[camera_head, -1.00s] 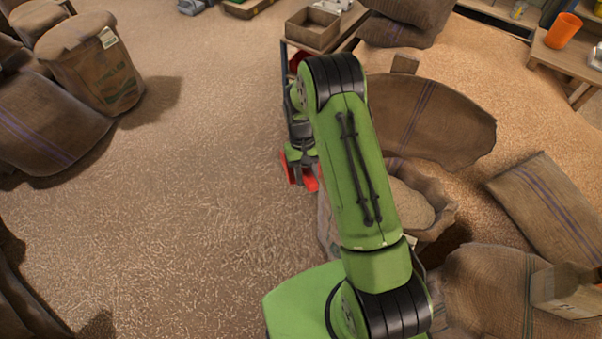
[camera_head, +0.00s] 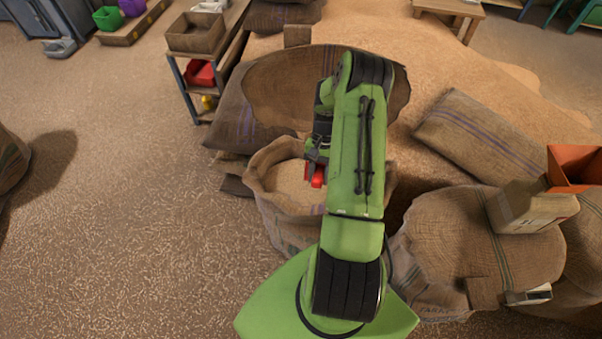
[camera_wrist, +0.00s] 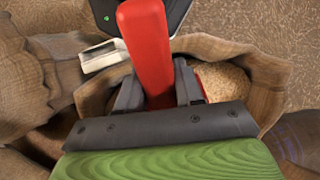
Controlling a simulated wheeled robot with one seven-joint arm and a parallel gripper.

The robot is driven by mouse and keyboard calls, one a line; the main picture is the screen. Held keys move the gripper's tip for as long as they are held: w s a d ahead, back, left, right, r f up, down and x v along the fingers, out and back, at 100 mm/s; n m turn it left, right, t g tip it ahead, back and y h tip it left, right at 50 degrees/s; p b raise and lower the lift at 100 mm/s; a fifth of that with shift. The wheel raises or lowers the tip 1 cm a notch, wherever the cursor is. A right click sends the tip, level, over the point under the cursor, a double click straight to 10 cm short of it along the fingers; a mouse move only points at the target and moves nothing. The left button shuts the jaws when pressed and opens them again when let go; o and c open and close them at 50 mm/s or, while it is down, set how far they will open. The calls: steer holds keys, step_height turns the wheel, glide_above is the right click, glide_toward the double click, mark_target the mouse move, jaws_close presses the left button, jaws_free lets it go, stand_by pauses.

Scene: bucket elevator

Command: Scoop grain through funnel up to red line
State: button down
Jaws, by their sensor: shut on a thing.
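My gripper (camera_wrist: 157,92) is shut on a red handle (camera_wrist: 148,45), which looks like that of a scoop; the red also shows in the head view (camera_head: 317,177). My gripper hangs over the mouth of an open burlap sack (camera_head: 290,228) of pale grain (camera_head: 287,180). In the wrist view the sack's rim (camera_wrist: 262,62) curves around my gripper, and grain (camera_wrist: 224,80) shows to its right. The far end of the red tool is hidden, so I cannot tell whether it touches grain or holds any. I cannot make out a funnel or a red line.
Full sacks (camera_head: 480,245) stand at the right, with a carton (camera_head: 530,205) and an orange bin (camera_head: 575,165). A closed sack (camera_head: 490,140) lies on the grain heap. A shelf (camera_head: 215,60) with a red bin stands at upper left.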

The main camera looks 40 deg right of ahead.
steer(key=shift+w+d+f+b, duration=1.3)
steer(key=shift+d+f+b, duration=0.35)
steer(key=shift+f+b, duration=3.35)
steer(key=shift+w+d+f+b, duration=1.3)
steer(key=shift+d+f+b, duration=0.3)
steer(key=shift+f+b, duration=3.4)
steer(key=shift+s+a+r+t+h+p, duration=0.7)
steer(key=shift+r+p, duration=0.5)
steer(key=shift+r, duration=0.95)
steer(key=shift+s+a+r+t+h+p, duration=0.4)
steer(key=shift+a+r+t+h+p, duration=0.55)
steer(key=shift+r, duration=1.25)
steer(key=shift+s+a+r+t+h+p, duration=0.55)
steer(key=shift+r+h+p, duration=0.4)
steer(key=shift+r+p, duration=0.85)
steer(key=shift+r+b, duration=0.3)
steer(key=shift+b, duration=0.05)
steer(key=shift+d+r, duration=0.1)
